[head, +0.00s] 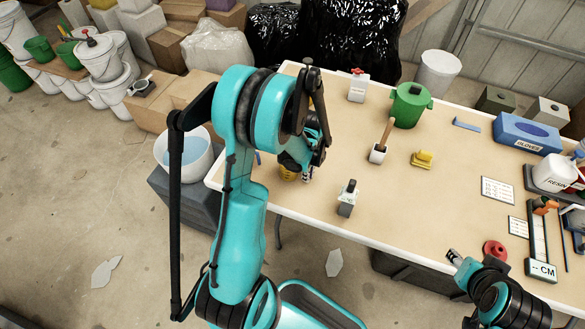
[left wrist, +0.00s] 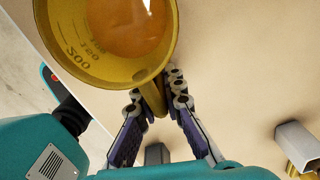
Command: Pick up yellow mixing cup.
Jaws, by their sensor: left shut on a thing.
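The yellow mixing cup (left wrist: 75,72) fills the top of the left wrist view. It has volume marks inside and an orange liquid in it. In the head view only a little of the cup (head: 287,174) shows, mostly hidden behind my left arm, near the table's left front edge. My left gripper (left wrist: 158,97) has its fingers on both sides of the cup's handle and is shut on it. In the head view this gripper (head: 307,172) is partly hidden by its own wrist. I cannot tell whether the cup touches the table. My right gripper (head: 455,257) is at the table's front right; its jaws are unclear.
A white bucket (head: 190,155) stands left of the table.

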